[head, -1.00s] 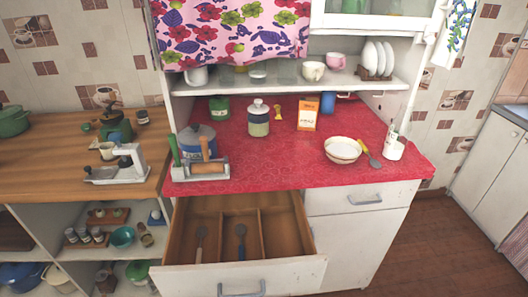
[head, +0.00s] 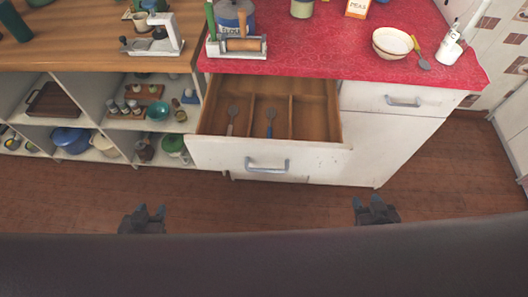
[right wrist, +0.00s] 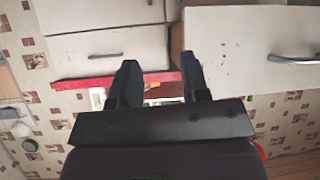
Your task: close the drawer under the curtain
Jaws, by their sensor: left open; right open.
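The white drawer (head: 215,153) under the red counter stands open. Its wooden inside shows dividers and two utensils. Its grey handle (head: 267,165) is on the front; the drawer front (right wrist: 235,45) also shows at the upper right in the right wrist view. My left gripper (head: 143,212) is open and empty, low in the head view, to the left of and in front of the drawer. My right gripper (head: 371,203) is open and empty, to the right of the drawer front. Its fingers (right wrist: 160,78) stand apart in the right wrist view. The curtain is out of the head view now.
A closed drawer (head: 370,98) is to the right of the open one. Open shelves (head: 105,123) with pots and jars are at the left. A bowl (head: 390,45) and a flour canister (head: 235,15) stand on the counter. The wooden floor (head: 300,205) before the cabinet looks clear.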

